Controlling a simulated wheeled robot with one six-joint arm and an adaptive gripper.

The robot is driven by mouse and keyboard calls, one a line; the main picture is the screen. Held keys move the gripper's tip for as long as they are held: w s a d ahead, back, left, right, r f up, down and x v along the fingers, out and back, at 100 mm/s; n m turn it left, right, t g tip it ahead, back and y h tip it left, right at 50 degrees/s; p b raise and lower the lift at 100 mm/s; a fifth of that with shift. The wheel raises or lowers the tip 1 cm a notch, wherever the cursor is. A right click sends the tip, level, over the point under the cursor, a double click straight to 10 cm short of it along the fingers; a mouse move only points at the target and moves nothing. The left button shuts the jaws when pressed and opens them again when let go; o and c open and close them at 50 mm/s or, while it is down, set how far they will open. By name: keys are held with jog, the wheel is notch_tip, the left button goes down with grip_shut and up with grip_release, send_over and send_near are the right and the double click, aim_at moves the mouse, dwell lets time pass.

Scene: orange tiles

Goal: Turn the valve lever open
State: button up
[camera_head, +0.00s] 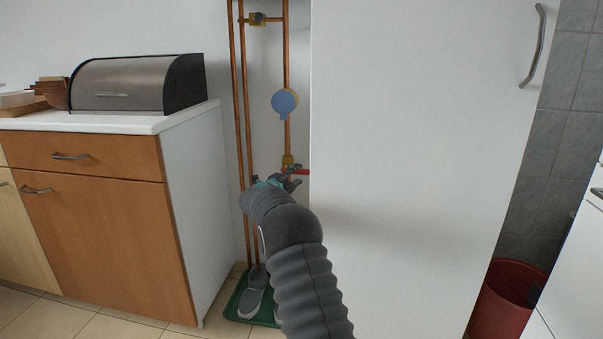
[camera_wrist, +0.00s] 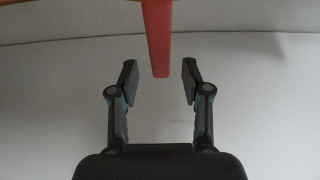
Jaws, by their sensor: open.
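The valve lever is red. In the wrist view the lever (camera_wrist: 157,40) hangs down from the top edge, and its free end lies between the fingertips of my gripper (camera_wrist: 159,80). There is a gap on each side, so neither finger appears to touch it. In the head view the red lever (camera_head: 299,171) sticks out to the right from a brass valve (camera_head: 288,161) on a copper pipe. My gripper (camera_head: 292,181) is at the lever there, open and empty, and my arm hides part of the area below.
A white door panel (camera_head: 410,150) stands close on the right of the pipes. A cabinet (camera_head: 100,210) with a bread box (camera_head: 135,85) is on the left. A blue round gauge (camera_head: 285,103) sits above the valve. Shoes (camera_head: 253,295) lie in a green tray below.

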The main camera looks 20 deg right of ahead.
aim_at(300, 172)
jog(key=shift+x, duration=1.85)
grip_shut()
